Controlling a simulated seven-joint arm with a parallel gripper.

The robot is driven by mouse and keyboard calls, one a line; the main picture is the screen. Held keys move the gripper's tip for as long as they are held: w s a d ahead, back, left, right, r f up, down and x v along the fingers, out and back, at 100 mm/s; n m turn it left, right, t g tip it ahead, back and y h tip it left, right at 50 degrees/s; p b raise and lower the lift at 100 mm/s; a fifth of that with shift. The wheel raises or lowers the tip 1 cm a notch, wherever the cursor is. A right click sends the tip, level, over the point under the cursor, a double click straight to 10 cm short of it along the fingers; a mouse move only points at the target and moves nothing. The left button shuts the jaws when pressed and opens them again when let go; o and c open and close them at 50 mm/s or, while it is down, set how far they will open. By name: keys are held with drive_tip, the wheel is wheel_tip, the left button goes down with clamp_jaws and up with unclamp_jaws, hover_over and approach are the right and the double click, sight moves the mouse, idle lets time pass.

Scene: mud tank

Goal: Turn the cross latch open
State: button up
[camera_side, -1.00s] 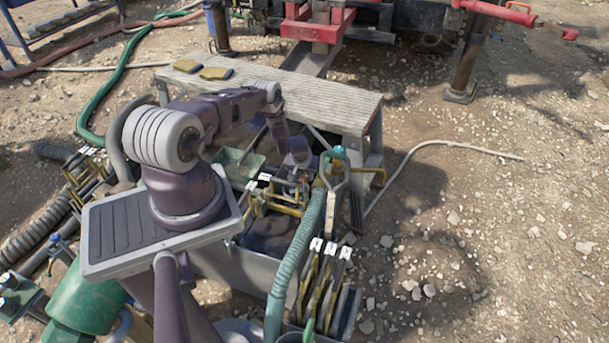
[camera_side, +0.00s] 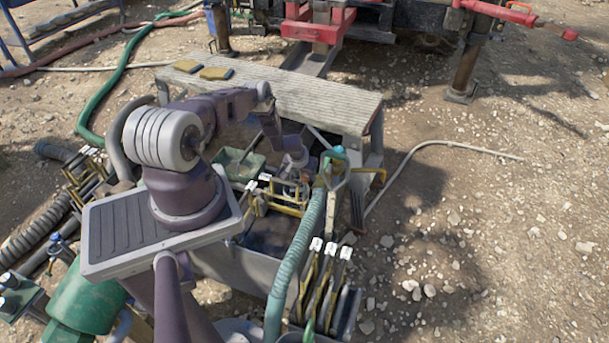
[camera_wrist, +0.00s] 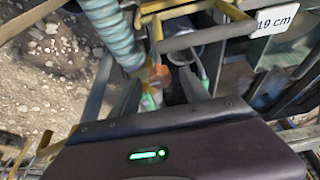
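My gripper (camera_wrist: 160,82) shows in the wrist view with its two grey fingers apart. A small orange part (camera_wrist: 158,76) with pale green and white bits shows between them; I cannot tell whether the fingers touch it or whether it is the cross latch. No clear cross shape can be made out. In the side view my gripper (camera_side: 294,172) is low over the tank, among yellow frames (camera_side: 286,197). Its fingertips are too small and hidden to tell there.
A ribbed teal hose (camera_side: 299,255) runs close beside my gripper, also large in the wrist view (camera_wrist: 112,32). A slatted bench (camera_side: 320,100) stands behind.

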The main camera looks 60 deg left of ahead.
drive_tip(key=v, duration=0.7)
idle(0.3)
drive_tip(key=shift+r, duration=0.1)
